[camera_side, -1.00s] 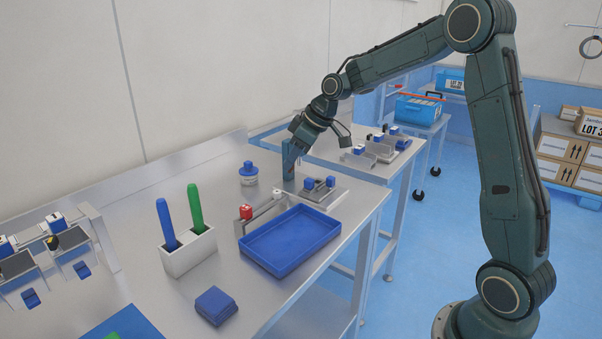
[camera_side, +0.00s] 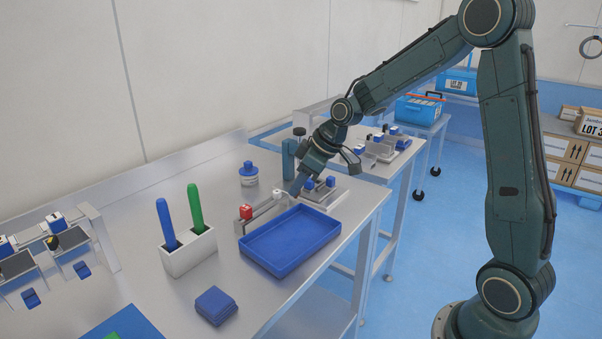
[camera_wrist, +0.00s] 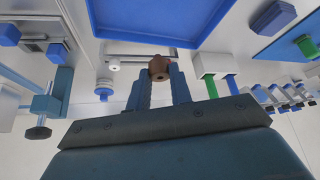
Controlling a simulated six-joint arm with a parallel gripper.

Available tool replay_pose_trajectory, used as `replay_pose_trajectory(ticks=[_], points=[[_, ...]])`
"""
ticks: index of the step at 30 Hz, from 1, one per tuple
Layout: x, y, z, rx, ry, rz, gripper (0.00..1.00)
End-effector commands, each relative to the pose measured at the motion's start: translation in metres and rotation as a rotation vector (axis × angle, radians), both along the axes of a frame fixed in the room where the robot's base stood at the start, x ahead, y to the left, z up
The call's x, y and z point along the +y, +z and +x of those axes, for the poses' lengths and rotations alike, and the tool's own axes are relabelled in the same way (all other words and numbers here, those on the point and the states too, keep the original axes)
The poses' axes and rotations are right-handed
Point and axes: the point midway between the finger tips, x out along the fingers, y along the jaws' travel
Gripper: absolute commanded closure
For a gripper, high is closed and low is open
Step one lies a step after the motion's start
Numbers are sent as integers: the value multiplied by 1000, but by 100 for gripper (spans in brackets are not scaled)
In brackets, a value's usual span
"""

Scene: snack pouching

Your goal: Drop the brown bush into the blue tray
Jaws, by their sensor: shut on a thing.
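My gripper (camera_side: 296,189) is low over the bench, just behind the blue tray's far corner. In the wrist view my gripper (camera_wrist: 158,80) is shut on the brown bush (camera_wrist: 158,67), a small round part with a hole, held between the fingertips. I cannot make out the bush in the side view. The blue tray (camera_side: 290,240) is shallow, rectangular and looks empty. It also shows at the top of the wrist view (camera_wrist: 160,22), beyond the held bush, which is outside it.
A blue post with a black knob (camera_side: 299,131) and a fixture with blue blocks (camera_side: 325,194) stand close to my gripper.

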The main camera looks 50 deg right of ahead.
Motion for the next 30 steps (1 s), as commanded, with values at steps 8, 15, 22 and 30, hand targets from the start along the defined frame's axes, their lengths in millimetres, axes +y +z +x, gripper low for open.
replay_pose_trajectory(ticks=[8, 15, 22, 30], points=[[0, -24, -1, 3, 0, 0, 100], [0, -43, 0, 2, 0, 0, 100], [0, -50, 0, 1, 1, -1, 100], [0, -51, 0, 1, 1, -1, 77]])
